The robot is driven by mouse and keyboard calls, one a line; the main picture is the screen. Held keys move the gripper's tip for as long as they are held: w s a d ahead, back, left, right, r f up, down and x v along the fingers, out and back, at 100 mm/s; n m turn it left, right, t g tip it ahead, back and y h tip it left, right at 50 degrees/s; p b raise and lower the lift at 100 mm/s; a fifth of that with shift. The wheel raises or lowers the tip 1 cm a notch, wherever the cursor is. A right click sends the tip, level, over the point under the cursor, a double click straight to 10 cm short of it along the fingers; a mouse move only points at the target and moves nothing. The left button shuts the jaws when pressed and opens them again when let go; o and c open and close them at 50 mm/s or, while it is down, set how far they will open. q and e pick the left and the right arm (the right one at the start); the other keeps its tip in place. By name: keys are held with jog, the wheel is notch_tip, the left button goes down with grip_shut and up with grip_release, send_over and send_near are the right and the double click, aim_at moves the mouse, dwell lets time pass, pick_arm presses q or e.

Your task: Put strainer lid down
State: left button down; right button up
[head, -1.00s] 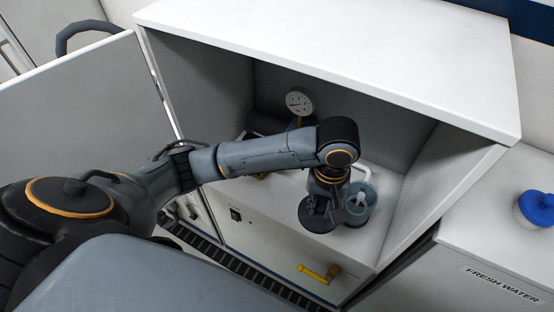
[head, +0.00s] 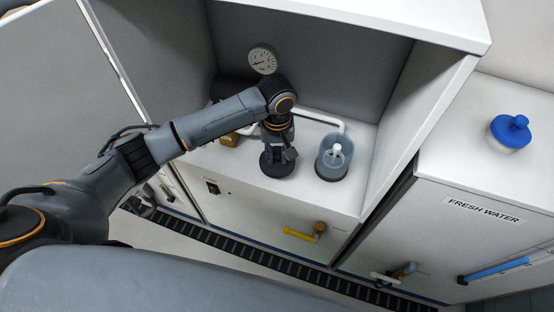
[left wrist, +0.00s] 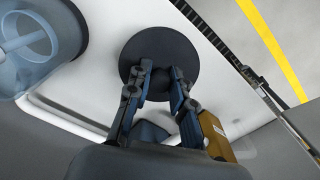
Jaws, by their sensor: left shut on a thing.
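The strainer lid (head: 278,166) is a dark round disc at the front of the white shelf inside the open cabinet. My left gripper (head: 278,152) is above it and shut on it. In the left wrist view both fingers of my left gripper (left wrist: 162,82) close on the middle of the dark lid (left wrist: 158,50). The lid is low over the shelf; I cannot tell whether it touches. The clear bluish strainer bowl (head: 333,158) stands open to the right of the lid, with a white part inside; it also shows in the left wrist view (left wrist: 35,45). My right gripper is not in view.
A pressure gauge (head: 262,60) and white pipe (head: 325,119) are behind my arm. A yellow-handled valve (head: 302,233) is on the cabinet front. A brown block (head: 229,139) lies left of the lid. A blue-capped container (head: 510,132) stands on the fresh water unit (head: 495,185).

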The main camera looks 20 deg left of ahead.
aim_at(277, 161)
pick_arm(q)
jog(key=shift+w+a+f, duration=0.1)
jog(key=shift+w+f, duration=0.3)
jog(key=shift+f, duration=0.05)
jog(key=shift+w+f, duration=0.1)
jog(key=shift+f, duration=1.6)
jog(key=c, duration=1.2)
grip_release()
jog(key=shift+a+f, duration=0.1)
jog(key=shift+o, duration=0.2)
notch_tip(277, 161, up, 12)
jog(key=shift+r, duration=0.15)
